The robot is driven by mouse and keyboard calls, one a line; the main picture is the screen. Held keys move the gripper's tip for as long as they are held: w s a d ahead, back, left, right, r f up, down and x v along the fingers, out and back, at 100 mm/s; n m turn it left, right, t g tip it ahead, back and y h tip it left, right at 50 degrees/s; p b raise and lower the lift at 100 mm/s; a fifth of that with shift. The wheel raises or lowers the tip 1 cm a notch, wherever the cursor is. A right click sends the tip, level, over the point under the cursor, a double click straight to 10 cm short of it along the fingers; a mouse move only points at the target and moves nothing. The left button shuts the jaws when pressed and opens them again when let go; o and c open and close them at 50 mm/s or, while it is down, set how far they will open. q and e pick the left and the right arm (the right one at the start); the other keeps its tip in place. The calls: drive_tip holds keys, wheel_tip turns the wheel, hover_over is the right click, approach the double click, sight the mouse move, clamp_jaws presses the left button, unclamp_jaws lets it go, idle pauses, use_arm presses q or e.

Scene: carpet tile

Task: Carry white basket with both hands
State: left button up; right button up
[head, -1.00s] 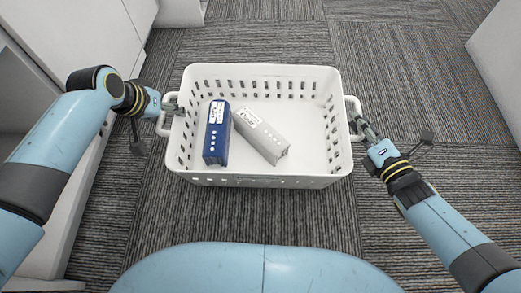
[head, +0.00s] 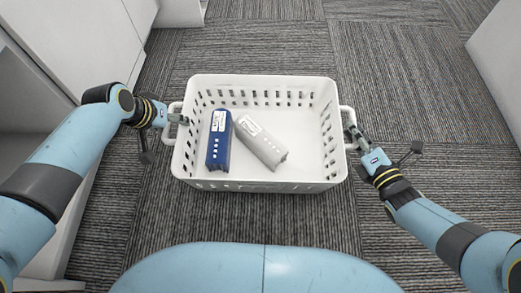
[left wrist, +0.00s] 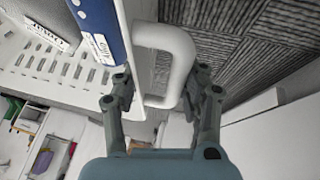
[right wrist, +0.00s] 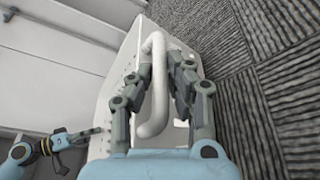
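The white basket (head: 262,186) is in the middle of the head view, looking roughly level. It holds a dark blue box (head: 218,140) and a light grey-white box (head: 260,143) in its left half. My left gripper (head: 182,119) is at the left handle (head: 171,125). In the left wrist view its fingers (left wrist: 158,88) are spread wide, with the handle loop (left wrist: 183,58) between them and a gap showing. My right gripper (head: 352,131) is at the right handle. In the right wrist view its fingers (right wrist: 159,70) close on the handle bar (right wrist: 153,115) from both sides.
White cabinets (head: 85,40) stand along the left, and another white unit (head: 500,60) stands at the right. Grey carpet (head: 400,80) is clear beyond the basket and to its right. I cannot tell whether the basket's base touches the carpet.

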use_arm(q)
drive_tip(key=o, duration=0.5)
drive_tip(key=shift+c, duration=0.2)
use_arm(e)
drive_tip(key=o, duration=0.5)
drive_tip(key=shift+c, duration=0.2)
use_arm(q)
drive_tip(key=shift+r, duration=0.1)
use_arm(e)
drive_tip(key=shift+s, duration=0.1)
drive_tip(key=shift+s+d, duration=0.15)
drive_tip(key=shift+s, duration=0.2)
use_arm(q)
drive_tip(key=v, duration=1.2)
use_arm(e)
drive_tip(key=v, duration=1.1)
drive_tip(key=shift+r, duration=0.15)
